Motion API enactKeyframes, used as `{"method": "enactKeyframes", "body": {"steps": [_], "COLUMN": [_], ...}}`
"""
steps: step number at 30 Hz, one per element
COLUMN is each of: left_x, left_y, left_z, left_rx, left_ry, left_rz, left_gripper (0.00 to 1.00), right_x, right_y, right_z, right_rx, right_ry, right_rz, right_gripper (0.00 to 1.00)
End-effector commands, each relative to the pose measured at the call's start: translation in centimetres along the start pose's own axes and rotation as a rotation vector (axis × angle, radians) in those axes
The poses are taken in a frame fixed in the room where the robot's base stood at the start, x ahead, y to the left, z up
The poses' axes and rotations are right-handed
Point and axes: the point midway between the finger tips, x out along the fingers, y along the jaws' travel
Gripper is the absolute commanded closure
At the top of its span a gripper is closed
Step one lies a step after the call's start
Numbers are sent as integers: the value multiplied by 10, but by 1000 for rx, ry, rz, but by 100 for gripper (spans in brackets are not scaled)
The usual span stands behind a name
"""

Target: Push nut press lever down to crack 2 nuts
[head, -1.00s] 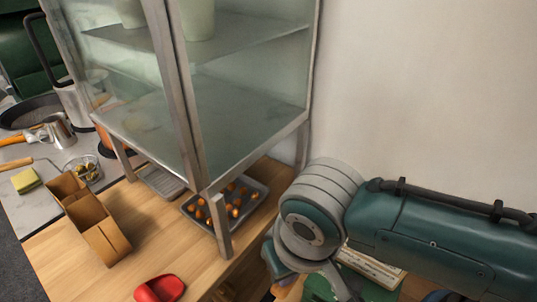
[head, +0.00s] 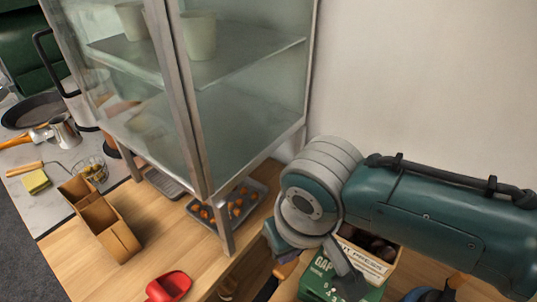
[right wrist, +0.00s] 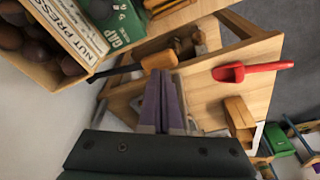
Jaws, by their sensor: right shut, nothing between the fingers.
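A lever with a wooden handle (right wrist: 158,60) on a black rod shows in the right wrist view, just beyond my right fingertips. The handle also shows in the head view (head: 286,268), beside my right arm. A label reading "NUT PRESS" (right wrist: 72,24) is on a wooden box of brown nuts (right wrist: 28,42). My right gripper (right wrist: 166,80) is shut and empty, its purple fingers close to the handle; I cannot tell whether they touch it. My right forearm hides much of the press area in the head view. No cracked nut can be made out. My left gripper is not in view.
A green box (head: 325,278) stands beside the nut box. A red scoop (head: 169,286) and a divided wooden holder (head: 100,222) lie on the counter. A glass cabinet (head: 215,120) stands over a tray of chestnuts (head: 247,191). Bare counter lies between holder and scoop.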

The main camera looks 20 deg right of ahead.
Motion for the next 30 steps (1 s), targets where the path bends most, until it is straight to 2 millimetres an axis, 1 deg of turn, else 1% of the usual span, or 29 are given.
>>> {"method": "enactKeyframes", "body": {"steps": [2,11,20,23,30], "left_x": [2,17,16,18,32], "left_y": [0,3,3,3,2], "left_z": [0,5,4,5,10], "left_rx": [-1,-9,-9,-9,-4], "left_ry": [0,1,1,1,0], "left_rz": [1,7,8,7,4], "left_gripper": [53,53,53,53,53], "right_x": [2,22,21,24,42], "right_y": [0,0,1,1,0], "right_z": [1,6,6,7,12], "right_rx": [0,0,0,0,1], "right_ry": [0,0,0,0,-2], "right_rz": [0,0,1,2,2], "right_gripper": [100,100,100,100,100]}}
